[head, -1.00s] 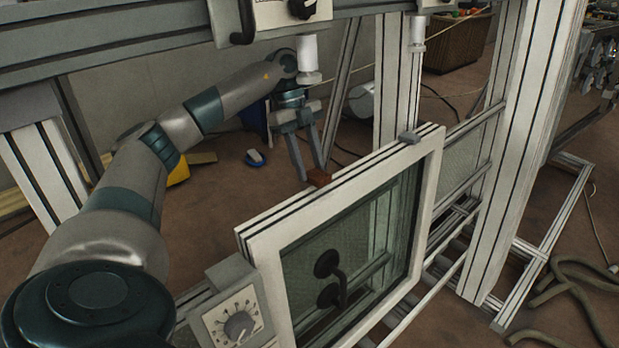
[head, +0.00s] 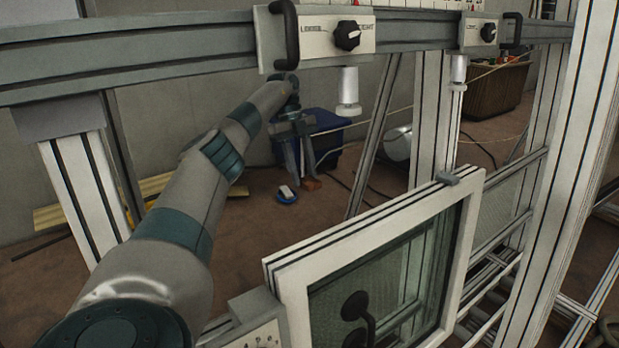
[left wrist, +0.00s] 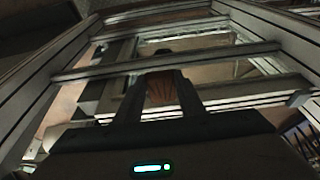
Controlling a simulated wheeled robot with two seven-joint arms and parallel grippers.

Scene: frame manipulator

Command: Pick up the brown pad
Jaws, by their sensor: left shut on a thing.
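The brown pad (head: 311,184) shows small at the fingertips of my left gripper (head: 301,178) in the head view. In the left wrist view the brown pad (left wrist: 161,88) sits between the two fingers of the left gripper (left wrist: 158,90), which is shut on it. In the head view the pad appears clear of the top edge of the white window frame (head: 365,228). My right gripper is not in view.
A grey horizontal rail (head: 180,51) with knob plates (head: 315,36) crosses above the arm. White uprights (head: 85,185) stand at left and right. A dark blue box (head: 322,132) lies behind.

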